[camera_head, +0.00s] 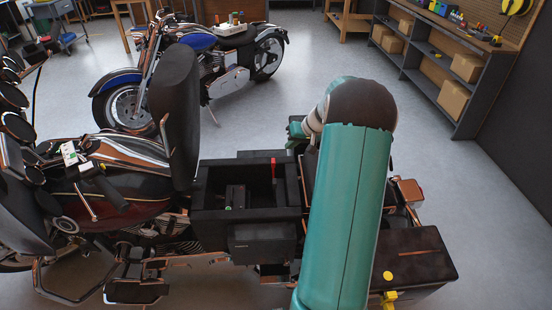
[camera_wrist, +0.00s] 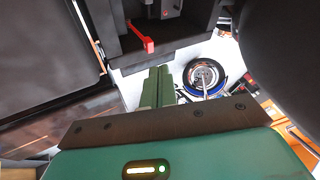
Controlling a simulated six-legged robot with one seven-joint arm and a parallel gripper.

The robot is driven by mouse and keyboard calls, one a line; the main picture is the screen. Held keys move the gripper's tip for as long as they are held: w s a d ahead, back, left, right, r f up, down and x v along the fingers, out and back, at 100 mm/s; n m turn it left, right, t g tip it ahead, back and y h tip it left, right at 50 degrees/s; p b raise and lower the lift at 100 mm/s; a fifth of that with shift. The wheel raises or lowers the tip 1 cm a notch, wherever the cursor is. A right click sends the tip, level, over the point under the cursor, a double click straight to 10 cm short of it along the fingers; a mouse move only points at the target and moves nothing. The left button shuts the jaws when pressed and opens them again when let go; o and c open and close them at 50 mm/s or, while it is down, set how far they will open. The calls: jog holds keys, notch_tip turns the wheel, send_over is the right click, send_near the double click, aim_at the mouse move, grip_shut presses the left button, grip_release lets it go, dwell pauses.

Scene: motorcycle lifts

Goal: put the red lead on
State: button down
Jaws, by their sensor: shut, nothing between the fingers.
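The red lead (camera_head: 274,168) stands up as a short red piece at the back right of an open black compartment (camera_head: 209,214) on the near motorcycle. In the wrist view the red lead (camera_wrist: 139,37) is a red bar with a bent end, above and left of my fingertips. A dark block with a small green mark (camera_head: 235,196), possibly the battery, sits inside the compartment. My gripper (camera_wrist: 158,72) is shut and empty, with its green fingers together and apart from the lead.
The near motorcycle's upright black seat (camera_head: 174,105) stands left of the compartment. A black case (camera_head: 425,262) with yellow pieces is at the lower right. A blue motorcycle (camera_head: 195,58) stands behind. Shelves (camera_head: 430,60) line the right wall, with clear floor between.

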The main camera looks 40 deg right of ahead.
jog(key=s+d+f+m, duration=0.1)
jog(key=d+f, duration=0.5)
jog(key=d, duration=0.1)
jog(key=shift+t, duration=0.4)
jog(key=x, duration=0.9)
jog(key=shift+f, duration=0.4)
jog(key=shift+w+a+r, duration=0.1)
jog(key=shift+w+a, duration=0.5)
jog(key=shift+a, duration=0.2)
jog(key=shift+w+a, duration=0.65)
jog(key=shift+a, duration=0.1)
jog(key=shift+w, duration=0.1)
